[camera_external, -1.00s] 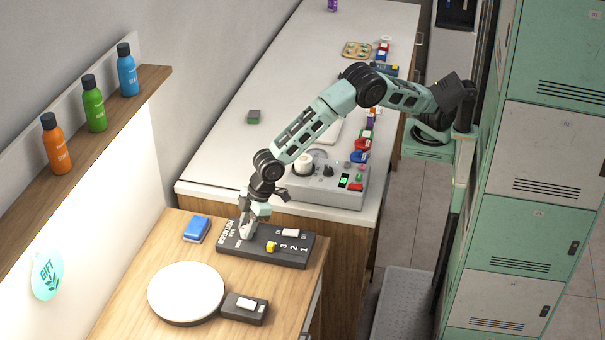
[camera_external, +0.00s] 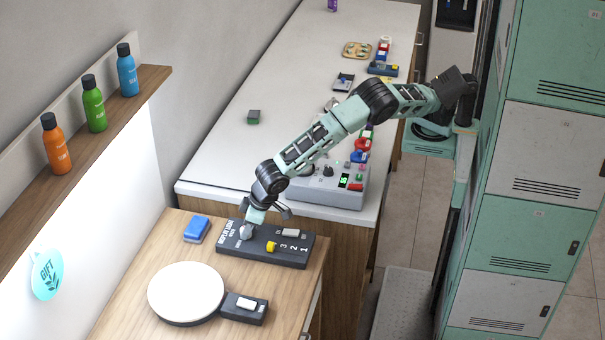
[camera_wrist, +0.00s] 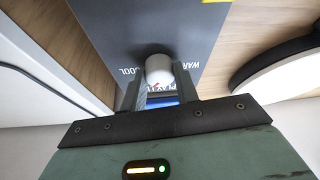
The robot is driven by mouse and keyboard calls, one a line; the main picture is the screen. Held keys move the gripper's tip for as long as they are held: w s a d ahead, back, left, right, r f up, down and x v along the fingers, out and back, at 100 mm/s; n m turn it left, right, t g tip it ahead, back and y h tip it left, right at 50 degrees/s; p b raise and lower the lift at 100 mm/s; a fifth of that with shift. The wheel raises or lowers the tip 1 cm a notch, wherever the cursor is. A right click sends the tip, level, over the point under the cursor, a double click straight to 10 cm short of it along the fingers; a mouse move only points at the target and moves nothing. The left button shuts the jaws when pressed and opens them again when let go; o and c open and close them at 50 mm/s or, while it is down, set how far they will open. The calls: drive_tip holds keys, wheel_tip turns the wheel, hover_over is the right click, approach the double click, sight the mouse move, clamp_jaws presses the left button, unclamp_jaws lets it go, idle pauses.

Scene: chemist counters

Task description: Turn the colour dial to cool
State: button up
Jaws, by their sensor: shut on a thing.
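The colour dial is a pale rounded knob (camera_wrist: 158,69) on a dark control panel (camera_external: 289,258) at the back of the wooden counter. In the wrist view the word COOL (camera_wrist: 128,70) is left of the knob and the word WARM (camera_wrist: 190,65) is right of it. A small red mark shows near the knob's lower edge. My gripper (camera_wrist: 157,88) is shut on the knob, with one finger on each side. In the external view my gripper (camera_external: 247,229) reaches down at the panel's left end and partly hides the dial.
A yellow slider knob (camera_external: 271,246) and a white switch (camera_external: 291,232) share the panel. A blue block (camera_external: 196,229) lies to its left. A round white plate (camera_external: 186,291) stands in front, beside a small dark switch box (camera_external: 244,308). The grey machine (camera_external: 337,191) stands behind.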

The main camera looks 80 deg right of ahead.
drive_tip(key=m+h, duration=0.1)
drive_tip(key=m, duration=0.3)
drive_tip(key=shift+a+m+h, duration=0.15)
drive_tip(key=shift+m+h, duration=0.15)
drive_tip(key=shift+h, duration=0.1)
idle(0.4)
drive_tip(key=o, duration=1)
drive_tip(key=shift+c, duration=0.2)
drive_tip(key=b+v, duration=0.2)
drive_tip(key=v, duration=1.5)
drive_tip(key=shift+r+b, duration=0.3)
drive_tip(key=shift+b, duration=0.05)
drive_tip(key=shift+w+a, duration=0.1)
drive_tip(key=shift+a, duration=0.05)
